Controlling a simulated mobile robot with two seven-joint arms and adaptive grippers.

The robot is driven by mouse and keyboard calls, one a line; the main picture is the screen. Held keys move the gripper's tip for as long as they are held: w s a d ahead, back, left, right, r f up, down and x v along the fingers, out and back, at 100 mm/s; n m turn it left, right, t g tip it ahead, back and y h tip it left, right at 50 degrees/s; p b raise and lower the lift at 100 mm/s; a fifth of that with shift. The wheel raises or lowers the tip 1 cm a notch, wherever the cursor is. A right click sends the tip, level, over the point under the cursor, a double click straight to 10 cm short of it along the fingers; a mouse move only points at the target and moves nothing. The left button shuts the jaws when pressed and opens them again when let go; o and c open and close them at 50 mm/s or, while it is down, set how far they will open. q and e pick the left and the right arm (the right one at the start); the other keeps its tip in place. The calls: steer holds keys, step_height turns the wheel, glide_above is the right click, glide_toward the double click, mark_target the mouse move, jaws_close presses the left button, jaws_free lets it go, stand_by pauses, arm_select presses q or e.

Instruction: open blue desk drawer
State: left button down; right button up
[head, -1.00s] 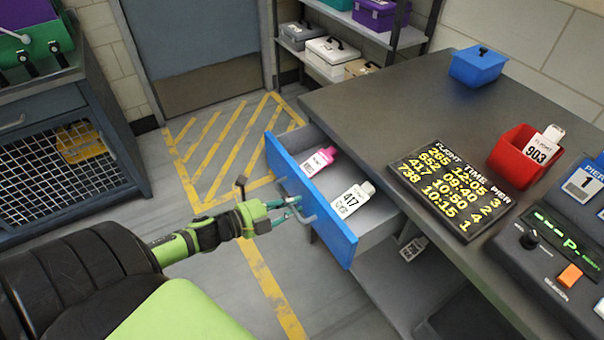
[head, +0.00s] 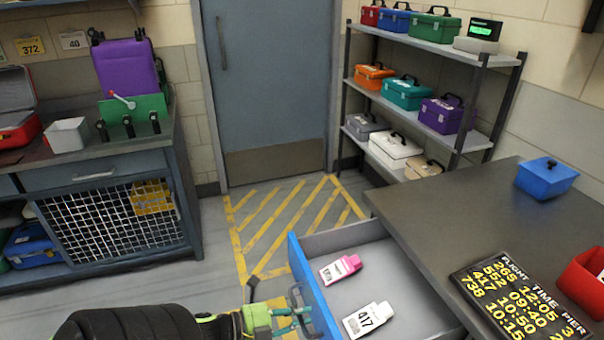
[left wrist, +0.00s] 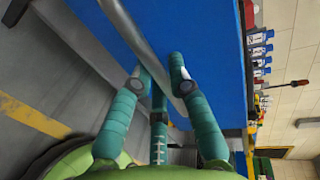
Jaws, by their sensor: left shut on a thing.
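The blue desk drawer (head: 309,285) stands pulled out from the grey desk (head: 440,215), its grey inside showing. The left wrist view shows the fingers (left wrist: 160,85) around the handle bar (left wrist: 140,40) against the blue front. My right gripper is not in view.
A flight board (head: 520,300), a blue lidded box (head: 546,178) and a red bin (head: 585,285) are on the desk. A shelf rack (head: 430,45) with toolboxes stands behind. A cabinet (head: 95,180) is at left. The striped floor (head: 290,220) is clear.

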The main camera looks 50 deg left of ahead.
arm_select(q)
steer(key=c, duration=1.4)
jaws_free()
steer(key=shift+c, duration=0.2)
steer(key=v, duration=1.2)
